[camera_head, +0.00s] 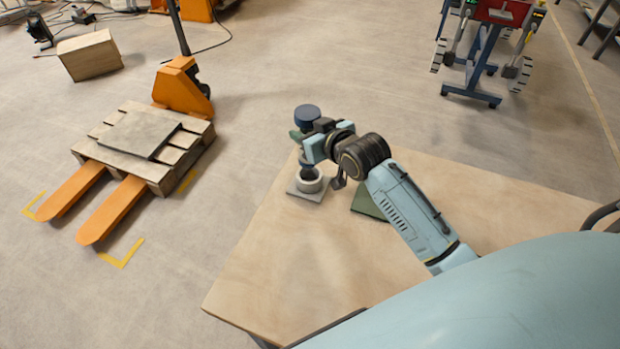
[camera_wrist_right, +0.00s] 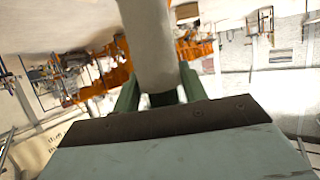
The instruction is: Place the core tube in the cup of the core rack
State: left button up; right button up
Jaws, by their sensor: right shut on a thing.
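The core tube shows as a pale cylinder (camera_wrist_right: 150,45) between the green fingers in the right wrist view. In the head view its dark blue cap (camera_head: 307,112) stands above my right gripper (camera_head: 303,143), which is shut on the tube. The tube looks about upright. The core rack (camera_head: 306,194) is a grey square plate with a pale round cup (camera_head: 310,184) on the table, right below the gripper. The tube's lower end is at or just above the cup's dark opening; I cannot tell whether it is inside. My left gripper is not in view.
The wooden table (camera_head: 290,270) is bare at its front left. A dark green object (camera_head: 367,202) lies right of the rack, partly hidden by my right arm. An orange pallet jack (camera_head: 182,90) with a pallet stands on the floor at left, clear of the table.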

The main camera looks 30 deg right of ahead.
jog(key=f, duration=0.4)
jog(key=f+b, duration=0.1)
jog(key=f, duration=0.1)
jog(key=shift+w+d+f, duration=0.25)
jog(key=shift+w+d, duration=0.05)
jog(key=shift+w, duration=0.05)
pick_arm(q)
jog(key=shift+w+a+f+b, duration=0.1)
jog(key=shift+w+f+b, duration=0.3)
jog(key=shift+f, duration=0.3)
pick_arm(e)
jog(key=shift+f, duration=1.6)
jog(key=o, duration=1.1)
jog(key=shift+f, duration=0.15)
jog(key=shift+o, duration=0.2)
jog(key=shift+r, duration=0.2)
pick_arm(q)
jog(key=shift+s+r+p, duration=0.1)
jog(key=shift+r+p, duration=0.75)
jog(key=shift+p, duration=0.1)
pick_arm(e)
jog(key=v, duration=1.2)
